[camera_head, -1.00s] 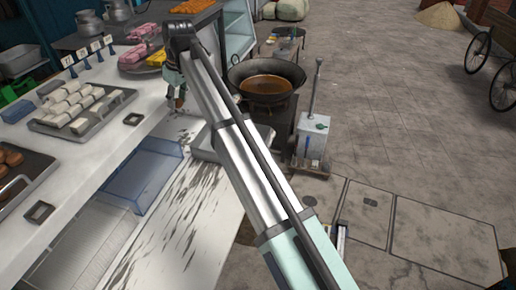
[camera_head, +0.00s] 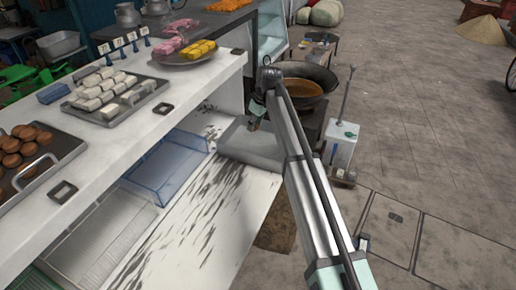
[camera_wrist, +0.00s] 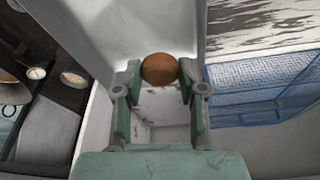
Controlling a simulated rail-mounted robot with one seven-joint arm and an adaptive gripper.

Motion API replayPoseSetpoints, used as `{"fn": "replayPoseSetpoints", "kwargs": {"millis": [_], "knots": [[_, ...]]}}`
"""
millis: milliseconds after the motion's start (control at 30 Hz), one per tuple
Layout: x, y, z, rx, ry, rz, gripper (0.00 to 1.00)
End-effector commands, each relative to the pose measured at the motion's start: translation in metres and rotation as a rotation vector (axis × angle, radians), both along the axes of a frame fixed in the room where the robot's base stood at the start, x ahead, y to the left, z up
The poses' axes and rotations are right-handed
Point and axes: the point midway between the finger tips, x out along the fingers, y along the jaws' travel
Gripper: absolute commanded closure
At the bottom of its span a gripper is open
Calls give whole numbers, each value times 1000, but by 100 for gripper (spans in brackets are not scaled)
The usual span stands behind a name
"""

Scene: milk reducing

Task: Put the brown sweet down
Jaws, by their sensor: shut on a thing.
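The brown sweet (camera_wrist: 159,68) is a round ball between the fingertips of my gripper (camera_wrist: 158,80) in the wrist view. The gripper is shut on it. In the head view my gripper (camera_head: 256,118) is small, beside the counter's right side and above a grey metal tray (camera_head: 262,150); the sweet cannot be made out there. The grey tray's pale surface also seems to lie behind the sweet in the wrist view. More brown sweets (camera_head: 20,143) sit in a dark tray (camera_head: 67,146) at the left of the counter.
The white counter (camera_head: 130,135) holds a tray of white sweets (camera_head: 107,92) and a plate of yellow and pink sweets (camera_head: 197,50). A blue clear bin (camera_head: 160,175) stands on the lower shelf. A wok of brown liquid (camera_head: 305,85) stands behind my arm.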

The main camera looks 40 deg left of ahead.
Motion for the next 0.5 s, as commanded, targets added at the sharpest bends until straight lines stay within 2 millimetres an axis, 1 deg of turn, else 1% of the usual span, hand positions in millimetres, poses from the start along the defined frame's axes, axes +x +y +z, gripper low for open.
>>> {"fn": "replayPoseSetpoints", "kwargs": {"millis": [33,233,300,400,500], "knots": [[-1,-1,-13,-3,3,0,85],[-1,-1,-59,-2,2,0,85],[0,-1,-71,-1,1,0,85],[0,-1,-84,-1,1,0,85],[0,0,-89,0,0,0,85]]}}
